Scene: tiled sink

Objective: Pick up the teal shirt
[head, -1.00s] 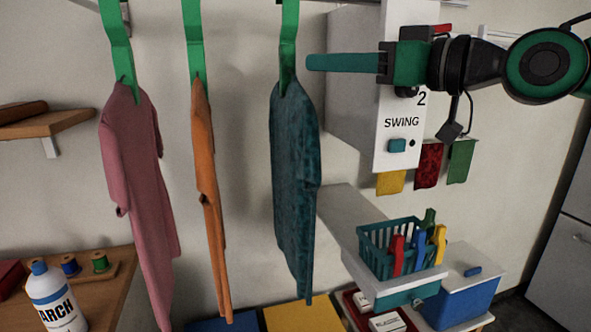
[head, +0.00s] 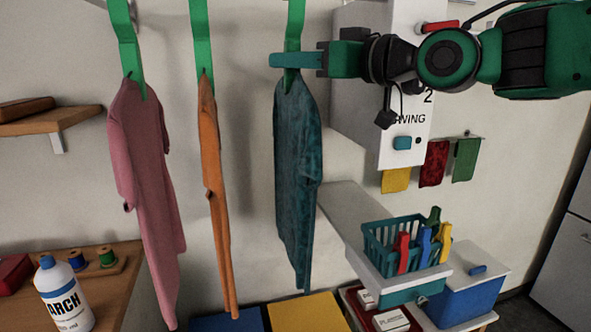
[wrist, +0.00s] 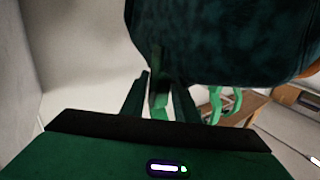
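The teal shirt (head: 297,160) hangs from a green hanger strap (head: 296,25) in the head view, edge partly toward me. It also fills the upper part of the wrist view (wrist: 225,40). My gripper (head: 283,60) reaches in from the right at the strap, just above the shirt's collar. In the wrist view, my gripper (wrist: 162,88) has its two fingers apart, with a green strap (wrist: 158,100) between them. The fingers look open around the strap, not closed on it. Any contact is hard to make out.
An orange garment (head: 215,190) and a pink shirt (head: 146,180) hang to the left. A teal basket of pegs (head: 385,262) stands lower right. A white bottle (head: 66,298) stands on the left counter.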

